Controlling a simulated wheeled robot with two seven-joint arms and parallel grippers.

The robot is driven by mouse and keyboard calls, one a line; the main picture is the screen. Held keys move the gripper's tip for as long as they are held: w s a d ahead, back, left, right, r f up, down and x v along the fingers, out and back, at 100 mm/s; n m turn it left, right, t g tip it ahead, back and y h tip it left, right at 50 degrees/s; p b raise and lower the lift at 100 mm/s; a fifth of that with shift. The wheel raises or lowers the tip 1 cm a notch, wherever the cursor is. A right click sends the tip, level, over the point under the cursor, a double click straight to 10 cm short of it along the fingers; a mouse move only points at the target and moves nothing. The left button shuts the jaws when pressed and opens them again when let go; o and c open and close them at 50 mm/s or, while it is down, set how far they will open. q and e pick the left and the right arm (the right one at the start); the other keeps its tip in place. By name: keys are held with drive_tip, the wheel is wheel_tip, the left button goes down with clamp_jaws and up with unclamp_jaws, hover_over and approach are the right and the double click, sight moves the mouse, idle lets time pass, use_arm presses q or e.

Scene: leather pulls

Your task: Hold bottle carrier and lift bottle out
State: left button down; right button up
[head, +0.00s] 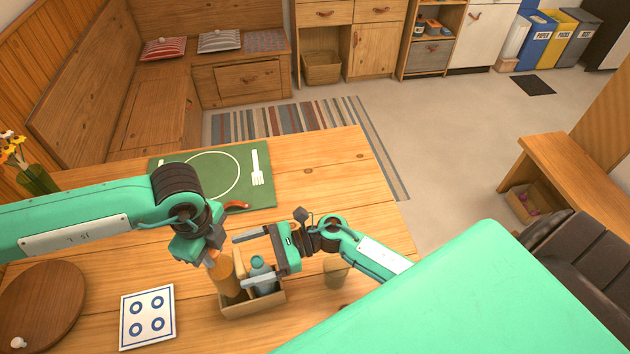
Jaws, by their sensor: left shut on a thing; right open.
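The wooden bottle carrier (254,307) stands on the near part of the table. A brown-orange bottle (226,283) is in its left part and a blue-grey bottle (263,272) in its right part. My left gripper (213,258) points down at the carrier's left end, by the top of the brown bottle. It is shut, seemingly on the carrier, but the arm hides the contact. My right gripper (250,259) is open, pointing left, with one finger beyond the blue-grey bottle and one on its near side.
A glass (335,272) stands right of the carrier, by my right forearm. A white tile with blue rings (147,317) and a round wooden board (38,305) lie to the left. A green placemat (258,196) lies behind. Flowers in a vase (38,180) stand far left.

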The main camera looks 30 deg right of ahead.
drive_tip(key=s+d, duration=0.2)
drive_tip(key=d, duration=0.9)
drive_tip(key=w+d+f+m+t+h, duration=0.3)
drive_tip(key=w+d+m+t+h, duration=0.1)
drive_tip(key=d+m, duration=0.6)
drive_tip(key=w+d+f+m+t+h, duration=0.3)
drive_tip(key=w+d+m+t+h, duration=0.2)
drive_tip(key=w+d+m, duration=0.4)
drive_tip(key=shift+d+f+m+t+h, duration=0.2)
drive_tip(key=shift+d+m+t+h, duration=0.15)
drive_tip(key=shift+d+t, duration=0.65)
drive_tip(key=shift+d, duration=0.1)
